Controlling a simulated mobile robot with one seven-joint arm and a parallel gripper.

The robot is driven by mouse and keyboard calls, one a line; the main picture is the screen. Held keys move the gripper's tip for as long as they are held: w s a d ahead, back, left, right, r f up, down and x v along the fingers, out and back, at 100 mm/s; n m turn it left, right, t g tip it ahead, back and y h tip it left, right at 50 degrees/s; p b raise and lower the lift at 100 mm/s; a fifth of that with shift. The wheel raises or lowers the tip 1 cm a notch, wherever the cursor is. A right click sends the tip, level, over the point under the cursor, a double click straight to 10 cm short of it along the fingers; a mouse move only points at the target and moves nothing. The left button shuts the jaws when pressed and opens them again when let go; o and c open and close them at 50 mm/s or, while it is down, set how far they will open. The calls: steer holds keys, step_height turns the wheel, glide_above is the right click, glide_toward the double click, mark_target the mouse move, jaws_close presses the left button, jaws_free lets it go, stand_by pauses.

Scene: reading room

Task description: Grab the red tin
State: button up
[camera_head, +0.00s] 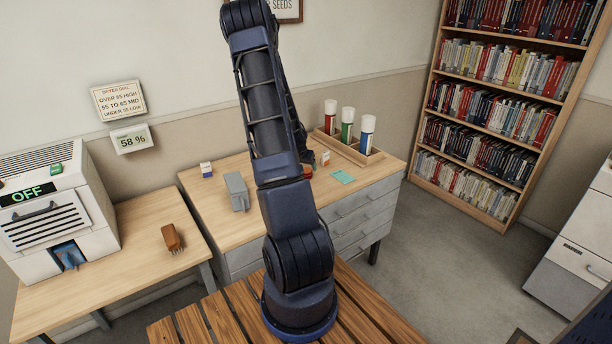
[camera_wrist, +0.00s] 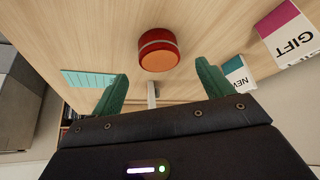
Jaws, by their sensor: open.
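The red tin (camera_wrist: 158,55) is a short round tin with a red-orange top and a pale band round its side. It stands on the wooden desk top in the wrist view, just beyond my fingertips and roughly midway between them. In the head view only a small part of the red tin (camera_head: 308,172) shows beside my arm, which hides the rest. My gripper (camera_wrist: 161,83) is open and empty, with its two green fingers apart. My gripper is hidden behind my arm in the head view.
A box marked GIFT (camera_wrist: 288,35) and a box marked NEW (camera_wrist: 238,74) stand right of the tin in the wrist view. A teal card (camera_wrist: 88,78) lies to its left. In the head view, a wooden rack (camera_head: 352,150) with three tubes stands at the desk's back.

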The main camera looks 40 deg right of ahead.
steer(key=shift+x, duration=2.8)
steer(key=c, duration=1.1)
steer(key=shift+r, duration=0.1)
